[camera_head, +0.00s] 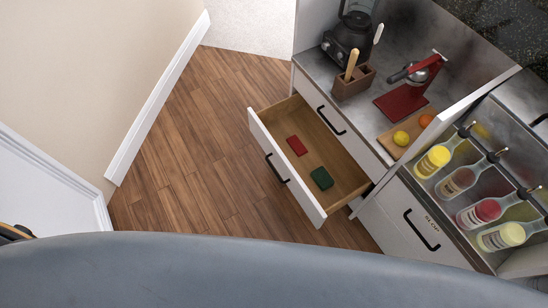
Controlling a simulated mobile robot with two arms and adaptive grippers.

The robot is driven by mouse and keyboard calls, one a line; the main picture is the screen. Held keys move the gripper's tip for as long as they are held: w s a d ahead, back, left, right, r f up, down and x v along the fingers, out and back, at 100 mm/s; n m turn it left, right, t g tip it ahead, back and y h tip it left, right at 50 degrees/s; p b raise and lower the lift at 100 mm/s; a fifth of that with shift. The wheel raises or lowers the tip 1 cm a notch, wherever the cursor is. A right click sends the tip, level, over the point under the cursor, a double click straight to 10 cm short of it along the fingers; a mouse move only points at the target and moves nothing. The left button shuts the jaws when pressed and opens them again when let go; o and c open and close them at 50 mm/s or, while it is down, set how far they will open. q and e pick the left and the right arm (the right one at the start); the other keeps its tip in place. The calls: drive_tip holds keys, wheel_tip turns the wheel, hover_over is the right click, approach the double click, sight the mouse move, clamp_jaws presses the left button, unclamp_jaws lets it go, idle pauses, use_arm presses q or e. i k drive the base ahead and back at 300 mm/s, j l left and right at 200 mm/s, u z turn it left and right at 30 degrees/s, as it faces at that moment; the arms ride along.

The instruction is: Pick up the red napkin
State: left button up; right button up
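The drawer has a white front with a black handle (277,168) and a wooden inside. Neither of my grippers is in view.
Above the drawer, a grey counter (377,77) holds a blender (349,38), a wooden utensil holder (353,82), a red citrus press (405,99) and a board with fruit. Several bottles stand in a rack (461,217) at right. Wooden floor (185,150) left of the drawer is clear.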

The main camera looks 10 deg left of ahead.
sight(293, 142)
drive_tip(key=i+j+z, duration=0.1)
drive_tip(key=j, duration=0.2)
drive_tip(key=i+j+z, duration=0.1)
drive_tip(key=j, duration=0.2)
drive_tip(key=i+j+z, duration=0.1)
drive_tip(key=j, duration=0.25)
drive_tip(key=i+j+z, duration=0.1)
drive_tip(key=j, duration=0.2)
drive_tip(key=i, duration=0.05)
